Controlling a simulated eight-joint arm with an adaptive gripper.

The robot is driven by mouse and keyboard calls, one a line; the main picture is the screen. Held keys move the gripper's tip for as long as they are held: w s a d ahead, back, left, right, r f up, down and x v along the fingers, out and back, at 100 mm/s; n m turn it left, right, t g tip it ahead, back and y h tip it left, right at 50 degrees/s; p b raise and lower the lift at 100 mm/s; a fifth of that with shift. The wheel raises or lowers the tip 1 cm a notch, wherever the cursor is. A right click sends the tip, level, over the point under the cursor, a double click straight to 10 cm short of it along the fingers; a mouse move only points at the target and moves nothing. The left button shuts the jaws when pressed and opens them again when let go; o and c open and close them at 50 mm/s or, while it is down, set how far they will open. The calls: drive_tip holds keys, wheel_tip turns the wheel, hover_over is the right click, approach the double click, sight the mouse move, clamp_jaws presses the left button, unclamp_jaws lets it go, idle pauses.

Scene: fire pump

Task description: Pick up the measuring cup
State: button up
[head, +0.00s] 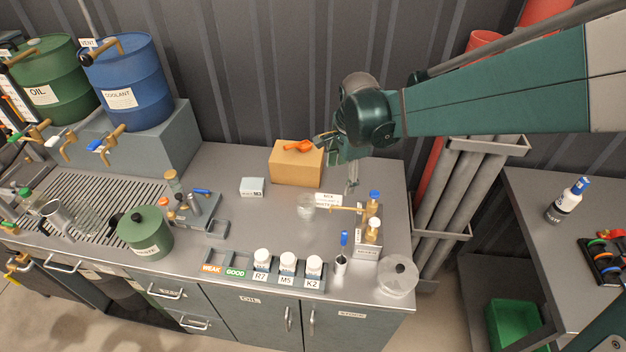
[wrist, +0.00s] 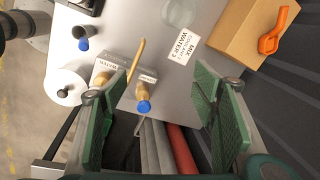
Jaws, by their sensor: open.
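A clear cup (head: 306,207), which looks like the measuring cup, stands on the grey bench just left of a small white card. In the wrist view a faint clear round shape (wrist: 176,12) at the top edge seems to be the same cup, partly cut off. My gripper (head: 351,180) hangs above the bench, right of and behind the cup and apart from it. In the wrist view my gripper (wrist: 160,72) has its green fingers wide apart with nothing between them; bench and bottles show below.
A cardboard box (head: 296,164) with an orange tool stands behind the cup. The mix card (wrist: 180,45) lies beside it. White-capped jars (head: 287,263) line the front.

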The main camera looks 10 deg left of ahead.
sight(306, 196)
drive_tip(key=w+a+f+m+g, duration=0.1)
drive_tip(key=a+f+m, duration=0.1)
drive_tip(key=a+f, duration=0.4)
drive_tip(key=w+a+f+m, duration=0.2)
drive_tip(key=a+f, duration=0.4)
drive_tip(key=f, duration=0.1)
drive_tip(key=shift+w+f+m+g+h, duration=0.2)
drive_tip(key=shift+w+m+g+h, duration=0.1)
drive_tip(key=shift+m+g, duration=0.1)
drive_tip(key=shift+d+f, duration=0.1)
drive_tip(key=shift+f, duration=1.2)
drive_tip(key=shift+s+f, duration=0.1)
drive_tip(key=shift+f, duration=2.5)
drive_tip(key=c, duration=1)
